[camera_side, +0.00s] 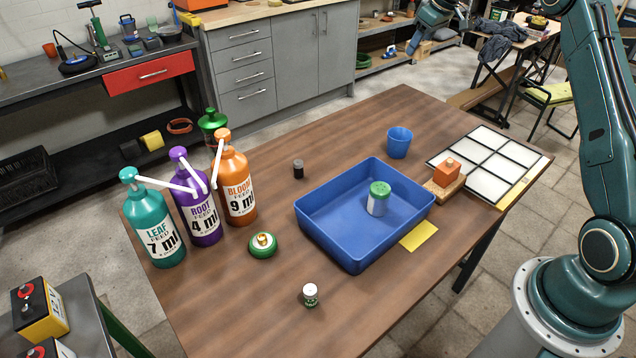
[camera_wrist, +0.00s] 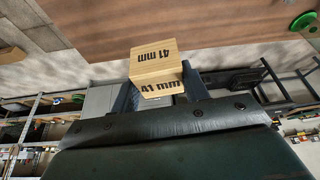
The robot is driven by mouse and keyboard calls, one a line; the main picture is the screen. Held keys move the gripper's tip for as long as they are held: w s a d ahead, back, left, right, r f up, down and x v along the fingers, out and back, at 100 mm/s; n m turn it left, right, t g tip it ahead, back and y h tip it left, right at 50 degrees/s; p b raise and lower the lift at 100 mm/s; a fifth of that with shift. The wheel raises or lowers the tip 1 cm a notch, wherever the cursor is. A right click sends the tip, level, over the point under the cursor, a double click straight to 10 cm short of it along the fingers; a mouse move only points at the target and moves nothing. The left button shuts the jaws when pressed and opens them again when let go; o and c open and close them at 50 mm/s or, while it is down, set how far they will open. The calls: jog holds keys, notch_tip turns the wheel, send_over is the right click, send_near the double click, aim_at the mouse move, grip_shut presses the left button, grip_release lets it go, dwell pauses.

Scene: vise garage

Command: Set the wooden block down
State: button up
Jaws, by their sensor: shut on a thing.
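The wooden block (camera_wrist: 156,62) is a pale cube marked "41 mm" on two faces. In the wrist view it sits between the dark fingers of my gripper (camera_wrist: 162,90), which is shut on it. In the side view my gripper (camera_side: 416,40) is at the top, beyond the far edge of the wooden table (camera_side: 270,305) in the picture. The block is too small there to tell apart surely from the shelf items behind.
On the table stand a blue tray (camera_side: 328,252) holding a green-lidded jar (camera_side: 378,203), a blue cup (camera_side: 398,142), several pump bottles (camera_side: 197,215), a small white bottle (camera_side: 310,294), a white grid panel (camera_side: 488,165) and an orange block on a wooden base (camera_side: 446,175). The far-middle tabletop is clear.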

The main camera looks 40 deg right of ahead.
jog(key=w+a+n+g+y, duration=0.1)
jog(key=a+n, duration=0.3)
jog(key=a, duration=1.6)
jog(key=w+a+n+y, duration=0.2)
jog(key=a+n, duration=0.2)
jog(key=a, duration=1.5)
jog(key=s+a+n+g, duration=0.1)
jog(key=s+a+n, duration=0.2)
jog(key=s+a, duration=0.6)
jog(key=s+a+n+g, duration=0.1)
jog(key=s+a+n, duration=0.35)
jog(key=a, duration=0.75)
jog(key=s+a+n+g, duration=0.1)
jog(key=s+a, duration=0.8)
jog(key=a, duration=0.2)
jog(key=shift+y, duration=0.4)
notch_tip(320, 180, down, 5)
jog(key=shift+w+a, duration=0.1)
jog(key=shift+f, duration=0.1)
notch_tip(320, 180, down, 20)
jog(key=shift+r, duration=0.1)
